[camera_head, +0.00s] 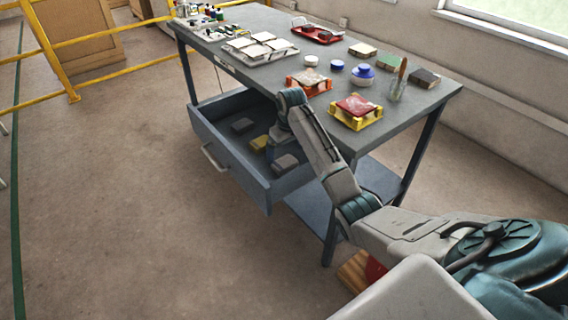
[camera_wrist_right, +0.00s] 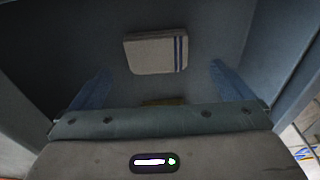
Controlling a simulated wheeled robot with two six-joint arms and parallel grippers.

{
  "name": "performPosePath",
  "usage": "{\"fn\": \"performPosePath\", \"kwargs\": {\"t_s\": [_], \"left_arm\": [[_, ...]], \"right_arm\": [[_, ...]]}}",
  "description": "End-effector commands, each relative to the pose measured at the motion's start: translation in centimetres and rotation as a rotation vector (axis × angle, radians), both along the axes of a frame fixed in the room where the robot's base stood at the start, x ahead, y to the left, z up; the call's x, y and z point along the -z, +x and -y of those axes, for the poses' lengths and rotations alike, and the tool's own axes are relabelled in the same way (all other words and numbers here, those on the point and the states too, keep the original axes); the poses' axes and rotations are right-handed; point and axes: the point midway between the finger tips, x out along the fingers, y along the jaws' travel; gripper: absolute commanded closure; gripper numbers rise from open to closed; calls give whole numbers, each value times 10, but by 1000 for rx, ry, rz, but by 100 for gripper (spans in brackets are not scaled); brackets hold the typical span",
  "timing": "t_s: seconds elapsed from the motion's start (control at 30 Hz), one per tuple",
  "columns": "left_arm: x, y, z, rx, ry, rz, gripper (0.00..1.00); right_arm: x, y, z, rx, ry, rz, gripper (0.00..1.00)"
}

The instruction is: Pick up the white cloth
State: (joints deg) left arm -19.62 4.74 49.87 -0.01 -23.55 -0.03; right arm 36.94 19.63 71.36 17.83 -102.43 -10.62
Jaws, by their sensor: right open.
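A folded pale cloth with dark stripes near its right edge (camera_wrist_right: 155,52) lies flat on the drawer floor in the right wrist view. In the head view, a grey folded piece (camera_head: 242,125) and another grey piece (camera_head: 286,163) lie in the open drawer (camera_head: 222,150); I cannot tell which is the striped one. My right gripper (camera_head: 274,150) reaches down into the drawer. In the right wrist view its blue fingers (camera_wrist_right: 159,70) are spread wide and empty, on either side of the cloth in the picture and apart from it. My left gripper is not in view.
A yellow folded piece (camera_head: 260,142) lies between the grey ones, mostly hidden in the wrist view. Drawer walls surround the gripper. The grey tabletop (camera_head: 340,110) beside it holds trays, a red stand (camera_head: 309,80), a yellow stand (camera_head: 356,122) and jars.

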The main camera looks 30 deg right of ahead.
Motion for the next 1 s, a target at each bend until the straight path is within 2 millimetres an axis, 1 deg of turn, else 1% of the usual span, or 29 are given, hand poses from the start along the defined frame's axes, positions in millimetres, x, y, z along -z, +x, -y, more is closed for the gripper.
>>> {"fn": "performPosePath", "kwargs": {"t_s": [0.13,0.27,0.3,0.4,0.5,0.7,0.77,0.8,0.93,1.0], "left_arm": [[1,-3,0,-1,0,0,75],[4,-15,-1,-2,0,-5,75],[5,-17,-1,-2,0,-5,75],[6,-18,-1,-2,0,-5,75],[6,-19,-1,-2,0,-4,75],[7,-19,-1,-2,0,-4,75],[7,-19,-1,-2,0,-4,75],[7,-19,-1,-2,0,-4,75],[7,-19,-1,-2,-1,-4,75],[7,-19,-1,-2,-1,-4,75]], "right_arm": [[12,3,1,0,2,-2,0],[31,8,3,0,3,-3,0],[37,9,4,0,3,-3,0],[49,10,4,0,1,-1,0],[53,11,4,-1,0,1,0],[54,11,4,-1,0,1,0],[54,11,4,-1,0,1,12],[54,11,4,-1,0,1,20],[54,11,4,-1,0,1,45],[54,11,4,-1,0,1,45]]}}
